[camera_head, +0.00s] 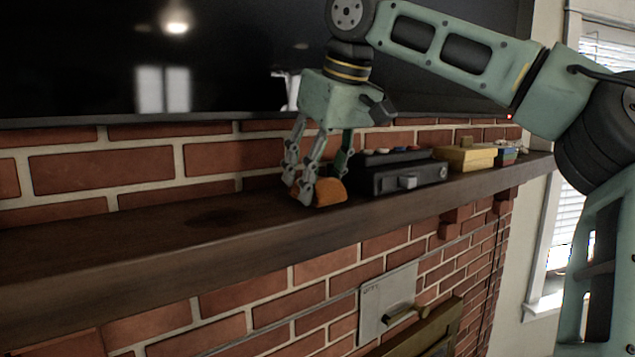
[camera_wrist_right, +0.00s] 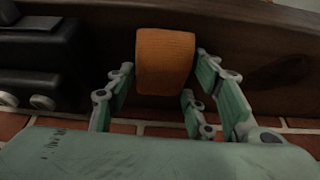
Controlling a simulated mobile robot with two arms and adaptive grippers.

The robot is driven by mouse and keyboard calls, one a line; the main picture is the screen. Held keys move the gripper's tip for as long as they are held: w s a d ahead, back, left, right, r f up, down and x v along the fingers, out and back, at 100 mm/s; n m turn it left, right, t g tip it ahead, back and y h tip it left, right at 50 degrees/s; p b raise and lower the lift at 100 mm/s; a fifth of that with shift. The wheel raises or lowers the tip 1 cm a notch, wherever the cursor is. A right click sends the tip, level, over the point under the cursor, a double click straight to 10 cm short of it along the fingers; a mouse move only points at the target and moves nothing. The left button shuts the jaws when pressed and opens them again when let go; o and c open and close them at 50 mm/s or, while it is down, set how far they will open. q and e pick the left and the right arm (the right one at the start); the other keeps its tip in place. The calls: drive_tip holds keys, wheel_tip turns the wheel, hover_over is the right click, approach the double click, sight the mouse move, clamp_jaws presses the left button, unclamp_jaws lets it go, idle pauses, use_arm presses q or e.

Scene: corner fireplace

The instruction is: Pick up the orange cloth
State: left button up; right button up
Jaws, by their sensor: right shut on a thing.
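The orange cloth (camera_head: 330,192) is a small folded or rolled piece on the dark wooden mantel (camera_head: 130,236). My right gripper (camera_head: 318,190) comes down from above with its fingers on either side of the cloth and is shut on it. In the right wrist view the cloth (camera_wrist_right: 166,62) sits between the finger pads (camera_wrist_right: 165,88). Whether the cloth touches the mantel is hard to tell. My left gripper is not in view.
A black device (camera_head: 398,173) with knobs stands on the mantel just right of the cloth. A yellow box (camera_head: 464,158) lies further right. A dark television (camera_head: 200,60) hangs behind, above the brick wall. The mantel's left part is clear.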

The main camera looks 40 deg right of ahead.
sight(319, 178)
drive_tip(key=shift+r, duration=0.1)
wheel_tip(319, 178, up, 9)
drive_tip(key=shift+a+f, duration=0.1)
drive_tip(key=shift+r, duration=0.45)
drive_tip(key=shift+d, duration=0.2)
drive_tip(key=o, duration=0.5)
drive_tip(key=shift+a, duration=0.1)
drive_tip(key=c, duration=0.5)
